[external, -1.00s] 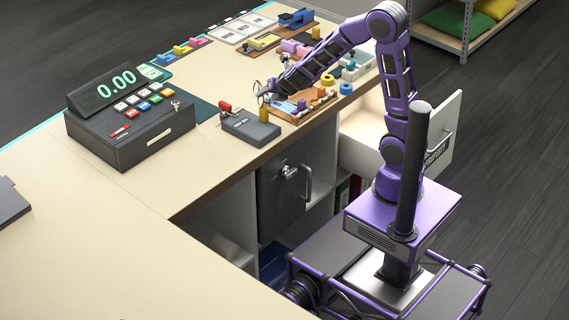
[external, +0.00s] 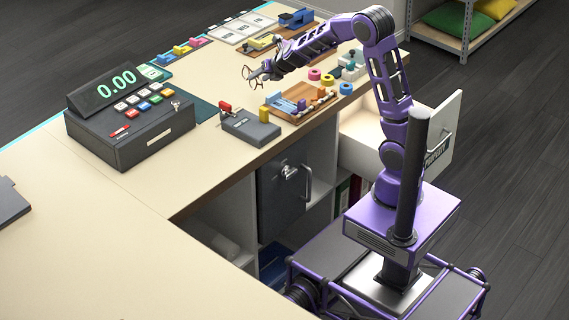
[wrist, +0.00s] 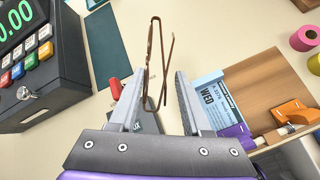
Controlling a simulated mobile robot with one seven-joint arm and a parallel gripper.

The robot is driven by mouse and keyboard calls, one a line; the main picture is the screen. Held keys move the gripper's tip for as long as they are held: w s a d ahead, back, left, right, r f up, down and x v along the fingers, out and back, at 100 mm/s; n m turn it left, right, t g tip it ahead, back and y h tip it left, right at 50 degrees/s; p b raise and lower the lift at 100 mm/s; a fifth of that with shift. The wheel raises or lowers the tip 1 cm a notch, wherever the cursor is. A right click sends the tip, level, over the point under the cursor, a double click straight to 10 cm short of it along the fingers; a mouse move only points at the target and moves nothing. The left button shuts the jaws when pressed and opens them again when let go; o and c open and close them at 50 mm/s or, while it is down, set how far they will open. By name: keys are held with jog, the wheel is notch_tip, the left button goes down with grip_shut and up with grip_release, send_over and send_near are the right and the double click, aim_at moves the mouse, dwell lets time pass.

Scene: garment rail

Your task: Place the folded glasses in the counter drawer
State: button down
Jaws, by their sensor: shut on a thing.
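The folded glasses (wrist: 153,62) are thin and brown, and hang between the fingertips of my gripper (wrist: 155,92) in the wrist view. In the external view the glasses (external: 247,72) show as small dark loops at the tip of my gripper (external: 262,73), held above the counter. My gripper is shut on them. The counter drawer (external: 372,143) is white and pulled open at the right side of the counter, below the top, beside my arm.
A cash register (external: 130,115) stands at the left. A dark card terminal (external: 250,128) and a wooden tray (external: 290,112) of small items lie near the counter's front edge. Tape rolls (external: 327,80) lie right of the tray. A dark cabinet door (external: 283,198) is below.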

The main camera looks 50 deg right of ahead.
jog(key=w+a+n+y+b, duration=0.2)
jog(key=w+n+y+b, duration=0.25)
jog(key=w, duration=0.95)
jog(key=shift+n, duration=0.25)
jog(key=f+b, duration=0.1)
jog(key=f, duration=0.2)
jog(key=f+b, duration=0.1)
jog(key=f, duration=0.2)
jog(key=f+b, duration=0.1)
jog(key=f, duration=0.3)
jog(key=shift+w+d, duration=0.15)
jog(key=shift+w, duration=0.1)
jog(key=shift+r, duration=0.1)
jog(key=shift+c, duration=1.8)
grip_release()
